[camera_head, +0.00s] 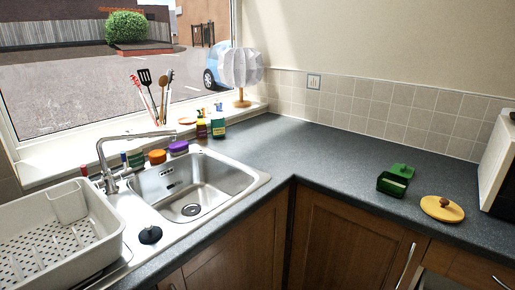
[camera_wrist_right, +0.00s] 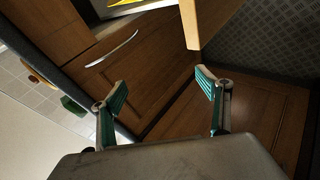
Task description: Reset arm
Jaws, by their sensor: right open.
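My right gripper (camera_wrist_right: 162,100) shows in the right wrist view. Its two teal-padded fingers are spread apart with nothing between them. Beyond them are brown wooden cabinet fronts (camera_wrist_right: 165,75) with a curved metal handle (camera_wrist_right: 112,48). Neither of my arms shows in the head view, and my left gripper is not visible.
A sink (camera_head: 190,190) and drying rack (camera_head: 60,235) stand left. In the wrist view, a wooden edge (camera_wrist_right: 190,25) juts in above the fingers.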

